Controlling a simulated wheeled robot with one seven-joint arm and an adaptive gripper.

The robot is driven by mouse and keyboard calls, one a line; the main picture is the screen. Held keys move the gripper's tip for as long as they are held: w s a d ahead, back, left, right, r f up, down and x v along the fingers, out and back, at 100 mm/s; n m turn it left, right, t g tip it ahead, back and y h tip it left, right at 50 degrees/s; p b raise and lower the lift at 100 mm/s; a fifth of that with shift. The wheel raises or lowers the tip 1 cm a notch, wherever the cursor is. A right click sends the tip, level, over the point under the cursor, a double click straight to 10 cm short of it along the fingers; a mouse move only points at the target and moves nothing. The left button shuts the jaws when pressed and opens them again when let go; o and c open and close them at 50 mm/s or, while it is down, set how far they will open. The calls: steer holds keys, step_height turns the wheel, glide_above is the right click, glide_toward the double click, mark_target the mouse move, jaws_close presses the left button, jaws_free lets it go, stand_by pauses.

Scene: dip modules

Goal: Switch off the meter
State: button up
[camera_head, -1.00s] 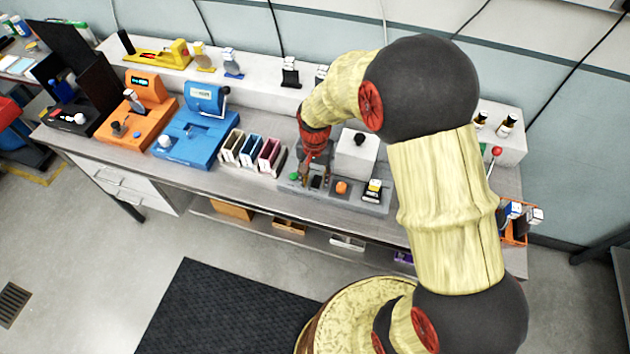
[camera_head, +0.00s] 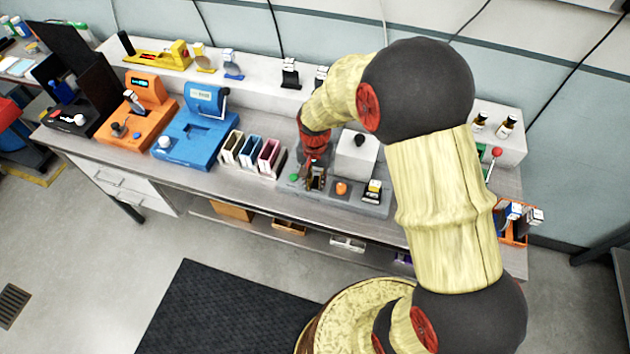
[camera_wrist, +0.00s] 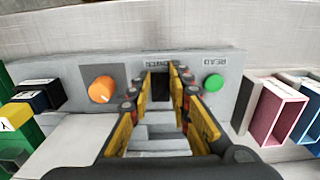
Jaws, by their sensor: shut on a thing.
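The meter (camera_head: 345,200) is a grey unit on the bench with a white block at its back. Its front panel (camera_wrist: 130,78) in the wrist view carries an orange knob (camera_wrist: 102,89), a green READ button (camera_wrist: 213,83) and a black rocker-like switch (camera_wrist: 160,90) between them. The switch's label is partly hidden by the fingers. My gripper (camera_wrist: 161,84) has its fingers on both sides of the black switch and is shut on it. In the head view my gripper (camera_head: 317,180) is down at the panel, between the green button (camera_head: 294,177) and the orange knob (camera_head: 341,188).
A rack of coloured holders (camera_head: 252,153) stands close left of the meter, with a blue device (camera_head: 196,135) and an orange device (camera_head: 140,110) beyond. An orange bin (camera_head: 515,232) is at the right.

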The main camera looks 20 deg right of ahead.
steer(key=shift+r, duration=0.1)
jaws_close()
steer(key=shift+w+d+r+g+y+p, duration=0.15)
steer(key=shift+g+y+p, duration=0.25)
steer(key=shift+p, duration=0.6)
steer(key=shift+w+d+g+y+p, duration=0.1)
steer(key=shift+w+g+y+p, duration=0.1)
steer(key=shift+g+y+p, duration=0.45)
steer(key=o, duration=0.9)
jaws_free()
steer(key=v, duration=1.2)
steer(key=shift+w, duration=0.15)
